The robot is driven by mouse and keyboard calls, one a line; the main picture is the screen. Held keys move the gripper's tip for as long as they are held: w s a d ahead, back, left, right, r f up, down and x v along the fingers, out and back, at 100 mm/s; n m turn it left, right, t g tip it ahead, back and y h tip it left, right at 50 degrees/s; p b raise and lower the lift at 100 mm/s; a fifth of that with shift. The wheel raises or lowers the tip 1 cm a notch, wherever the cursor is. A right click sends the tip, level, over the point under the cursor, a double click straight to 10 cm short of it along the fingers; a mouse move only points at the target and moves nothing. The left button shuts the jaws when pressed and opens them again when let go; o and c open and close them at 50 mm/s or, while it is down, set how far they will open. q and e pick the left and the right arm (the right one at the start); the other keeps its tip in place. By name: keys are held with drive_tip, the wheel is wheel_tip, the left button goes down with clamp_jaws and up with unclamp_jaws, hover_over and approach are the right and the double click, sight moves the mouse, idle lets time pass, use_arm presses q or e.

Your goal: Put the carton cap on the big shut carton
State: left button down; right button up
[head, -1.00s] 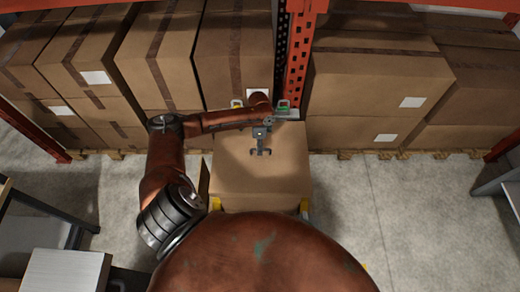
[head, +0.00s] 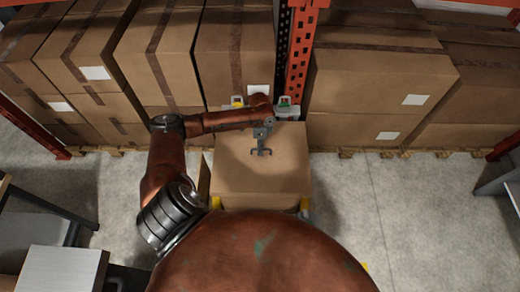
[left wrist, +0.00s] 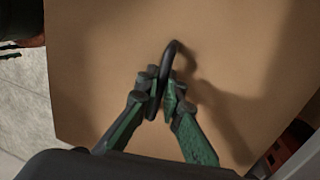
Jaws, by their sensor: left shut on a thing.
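My left gripper (head: 261,151) points down over the middle of a broad brown cardboard top. In the left wrist view its green and grey fingers (left wrist: 160,100) are shut on a dark curved handle (left wrist: 172,50) that rises from the brown top (left wrist: 110,50). I take this handled top to be the carton cap (head: 235,165). The big carton below it is hidden from above, so I cannot tell whether the cap touches it. My right gripper is not in view.
Stacked brown cartons (head: 365,85) fill the rack behind, on both sides of an orange perforated post (head: 298,60). Small yellow (head: 237,101) and green (head: 284,101) parts show behind the brown top. Grey tables stand at the left (head: 62,272) and right edges. Bare floor lies either side.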

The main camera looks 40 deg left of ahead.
use_arm(q)
drive_tip(key=c, duration=2)
unclamp_jaws()
drive_tip(key=r, duration=0.4)
drive_tip(key=w+a+r, duration=0.1)
drive_tip(key=r, duration=0.3)
drive_tip(key=w+r, duration=0.1)
drive_tip(key=r, duration=0.3)
drive_tip(key=shift+a, duration=0.25)
drive_tip(key=shift+s+f, duration=0.1)
